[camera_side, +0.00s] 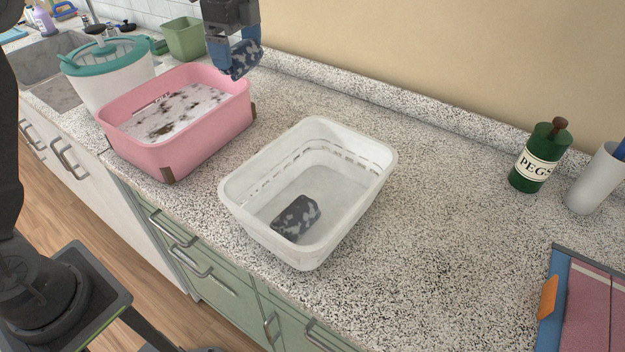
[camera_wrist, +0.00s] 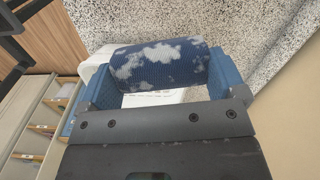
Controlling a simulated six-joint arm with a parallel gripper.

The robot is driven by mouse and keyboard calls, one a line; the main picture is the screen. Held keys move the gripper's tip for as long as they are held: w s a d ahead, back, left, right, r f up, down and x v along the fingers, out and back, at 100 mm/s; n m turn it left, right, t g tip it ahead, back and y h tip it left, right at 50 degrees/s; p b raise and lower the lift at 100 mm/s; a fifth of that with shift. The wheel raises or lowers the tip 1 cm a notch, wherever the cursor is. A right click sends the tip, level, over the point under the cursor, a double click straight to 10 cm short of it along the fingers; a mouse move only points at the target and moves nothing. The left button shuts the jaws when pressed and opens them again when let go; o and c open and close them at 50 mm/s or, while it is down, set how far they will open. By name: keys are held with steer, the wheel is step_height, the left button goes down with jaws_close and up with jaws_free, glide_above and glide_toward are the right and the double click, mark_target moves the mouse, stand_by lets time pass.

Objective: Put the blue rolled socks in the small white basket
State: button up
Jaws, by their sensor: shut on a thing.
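My gripper (camera_side: 231,62) is at the top of the side view, above the counter behind the pink tub. It is shut on the blue rolled socks (camera_side: 247,56), a roll with pale patches. In the wrist view the blue rolled socks (camera_wrist: 160,66) lie crosswise between the two blue fingers. The small white basket (camera_side: 245,217) stands on the counter at the middle of the side view, to the right of and below my gripper.
A pink tub (camera_side: 187,153) with pale, dark-specked contents stands left of the basket. A white bin with a teal lid (camera_side: 102,60) and a green container (camera_side: 184,38) are behind it. A green PEGS bottle (camera_side: 538,160) and a white cup (camera_side: 594,180) stand right. Counter between is clear.

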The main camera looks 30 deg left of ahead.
steer(key=d+m, duration=0.2)
steer(key=d, duration=1.1)
glide_above(329, 192)
step_height(329, 192, down, 15)
steer(key=shift+m, duration=0.3)
steer(key=shift+f, duration=2.35)
steer(key=o, duration=0.5)
steer(key=shift+f, duration=0.15)
steer(key=shift+o, duration=0.7)
